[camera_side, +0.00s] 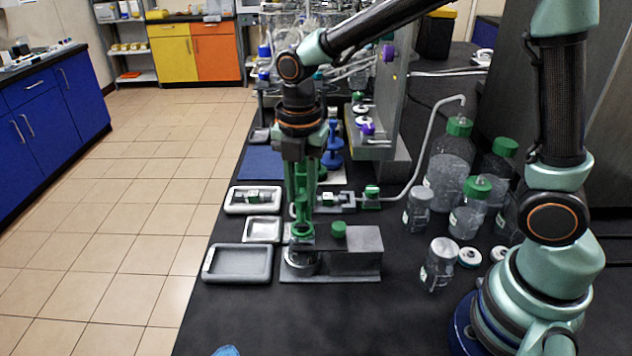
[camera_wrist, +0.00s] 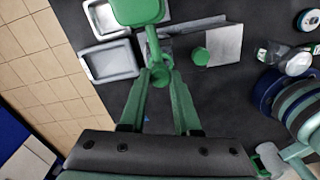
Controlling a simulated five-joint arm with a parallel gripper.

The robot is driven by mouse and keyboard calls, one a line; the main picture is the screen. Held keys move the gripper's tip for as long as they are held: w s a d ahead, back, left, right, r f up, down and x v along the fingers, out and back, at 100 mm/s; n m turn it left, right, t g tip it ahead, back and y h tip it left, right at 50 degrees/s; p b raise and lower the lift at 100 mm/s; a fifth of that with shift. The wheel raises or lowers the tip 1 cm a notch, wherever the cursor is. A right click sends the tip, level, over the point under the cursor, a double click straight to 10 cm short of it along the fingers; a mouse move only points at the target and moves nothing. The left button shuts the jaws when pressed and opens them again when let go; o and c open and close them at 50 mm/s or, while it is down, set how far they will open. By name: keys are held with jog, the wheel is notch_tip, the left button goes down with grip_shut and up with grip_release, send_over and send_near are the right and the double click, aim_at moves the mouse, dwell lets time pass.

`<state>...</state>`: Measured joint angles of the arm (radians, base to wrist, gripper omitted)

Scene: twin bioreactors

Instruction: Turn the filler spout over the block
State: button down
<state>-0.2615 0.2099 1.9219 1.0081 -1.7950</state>
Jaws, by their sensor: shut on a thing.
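My gripper (camera_side: 303,218) points straight down at the left end of the grey block (camera_side: 352,252), its green fingers shut on a slim green piece that I take as the filler spout (camera_wrist: 152,42). In the wrist view the fingertips (camera_wrist: 160,75) meet at the near end of this piece, which runs up to a wide green head at the top edge. The block (camera_wrist: 222,44) lies to the right of the fingertips there. A green knob (camera_side: 338,229) stands on the block. The fingers and the spout share one green, so the exact grip is hard to see.
A round metal cup (camera_side: 300,262) sits at the block's left end, below the fingertips. Grey trays (camera_side: 237,263) lie to the left. Glass bottles with green caps (camera_side: 450,165) and small jars (camera_side: 439,265) stand to the right. The front of the black bench is mostly clear.

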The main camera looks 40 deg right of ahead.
jog(key=shift+r, duration=0.1)
jog(key=c, duration=0.6)
grip_release()
notch_tip(320, 180, up, 12)
jog(key=shift+r, duration=0.1)
jog(key=shift+d, duration=0.1)
jog(key=s+d+f+m+t, duration=0.1)
jog(key=s+d+m+t, duration=0.1)
jog(key=m, duration=0.6)
jog(key=s+d+f+m+t, duration=0.1)
jog(key=s+d+m, duration=0.3)
jog(key=m, duration=0.3)
jog(key=s+d+f+m+t, duration=0.1)
jog(key=s+d+m+t, duration=0.1)
jog(key=m, duration=0.6)
jog(key=shift+s+d+m+t, duration=0.15)
jog(key=shift+s+d, duration=0.05)
jog(key=shift+d, duration=0.25)
jog(key=shift+s+d+m+t, duration=0.15)
jog(key=shift+s+d, duration=0.05)
jog(key=shift+d, duration=0.25)
